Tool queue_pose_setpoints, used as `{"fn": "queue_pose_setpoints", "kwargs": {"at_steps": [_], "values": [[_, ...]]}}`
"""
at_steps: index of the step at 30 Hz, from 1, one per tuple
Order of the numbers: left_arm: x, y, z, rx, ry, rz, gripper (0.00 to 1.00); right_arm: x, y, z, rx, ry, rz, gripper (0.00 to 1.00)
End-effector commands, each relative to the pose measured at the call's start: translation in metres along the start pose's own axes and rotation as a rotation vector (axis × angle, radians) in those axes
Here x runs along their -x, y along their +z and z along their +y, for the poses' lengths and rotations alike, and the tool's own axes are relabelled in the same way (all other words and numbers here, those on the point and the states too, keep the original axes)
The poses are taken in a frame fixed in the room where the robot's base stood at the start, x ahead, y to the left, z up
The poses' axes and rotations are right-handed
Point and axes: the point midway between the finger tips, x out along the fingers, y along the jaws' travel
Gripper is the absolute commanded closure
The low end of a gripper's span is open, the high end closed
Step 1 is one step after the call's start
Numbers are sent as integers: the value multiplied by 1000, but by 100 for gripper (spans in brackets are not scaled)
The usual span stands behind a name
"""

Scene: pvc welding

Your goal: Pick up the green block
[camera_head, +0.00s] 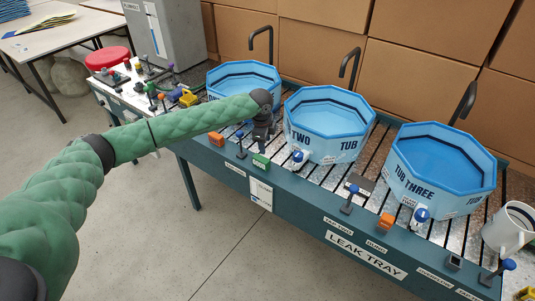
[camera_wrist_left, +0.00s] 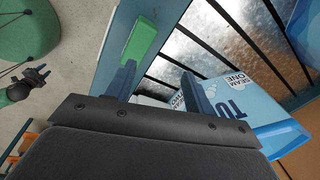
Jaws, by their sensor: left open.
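The green block (camera_head: 261,161) sits on the front edge of the bench, left of the middle tub. It also shows in the left wrist view (camera_wrist_left: 140,41), lying on the teal rim just beyond one fingertip. My left gripper (camera_head: 262,138) points down over the bench edge, close behind the block. In the left wrist view its two fingers (camera_wrist_left: 158,72) are apart with nothing between them. The block appears to be outside the jaws, near the left finger. Whether that finger touches it I cannot tell.
Tub two (camera_head: 327,143) stands just right of my left gripper, and tub three (camera_head: 441,190) is farther right. An orange block (camera_head: 216,139) and a blue-topped valve (camera_head: 241,145) stand left of the green block. A white mug (camera_head: 508,232) stands at the right end.

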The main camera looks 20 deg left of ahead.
Motion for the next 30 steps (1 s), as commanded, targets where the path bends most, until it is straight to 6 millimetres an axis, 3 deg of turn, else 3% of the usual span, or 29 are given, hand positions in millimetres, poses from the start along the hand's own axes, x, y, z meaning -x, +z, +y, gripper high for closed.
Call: {"fn": "queue_pose_setpoints", "kwargs": {"at_steps": [6, 15, 21, 30], "values": [[2, 1, 22, -156, 110, 0, 47, -1, 9, 6, 4, 6, -13, 64], [2, 6, 28, -320, 150, -12, 47, -2, 15, 18, 11, 18, -21, 64], [-11, 7, 30, -330, 150, -12, 47, -7, 1, 12, 9, 14, 9, 64], [-29, 8, 33, -329, 150, -11, 47, -27, 18, 18, 15, 21, 13, 64]]}}
